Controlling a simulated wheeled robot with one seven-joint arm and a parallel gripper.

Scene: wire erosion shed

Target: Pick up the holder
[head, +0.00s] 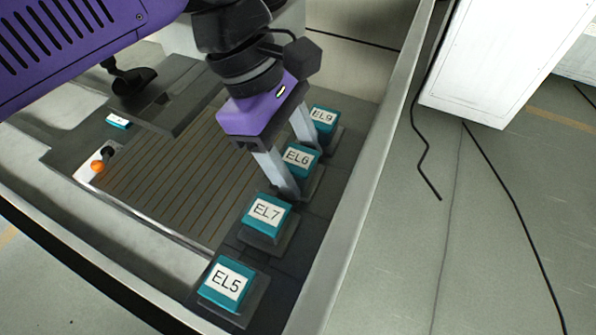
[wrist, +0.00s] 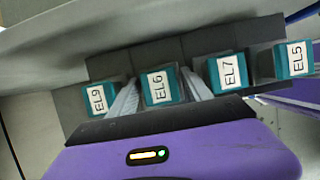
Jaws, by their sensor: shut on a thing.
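Several teal holders with white labels stand in a row on dark square bases. They read EL9 (head: 322,117), EL6 (head: 298,157), EL7 (head: 266,213) and EL5 (head: 227,283). My gripper (head: 300,168) reaches down with one finger on each side of the EL6 holder and is shut on it. In the wrist view the EL6 holder (wrist: 160,86) sits between the two fingers, with EL9 (wrist: 98,98) to the left and EL7 (wrist: 227,71) and EL5 (wrist: 293,60) to the right. I cannot tell whether EL6 is lifted off its base. The fingers partly hide its sides.
The neighbouring holders stand close to both fingers. A slatted brown plate (head: 175,175) lies left of the row, with an orange knob (head: 97,166) and a small teal block (head: 118,121) beyond. A pale tank wall (head: 372,165) runs along the right. A white cabinet (head: 490,60) stands outside.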

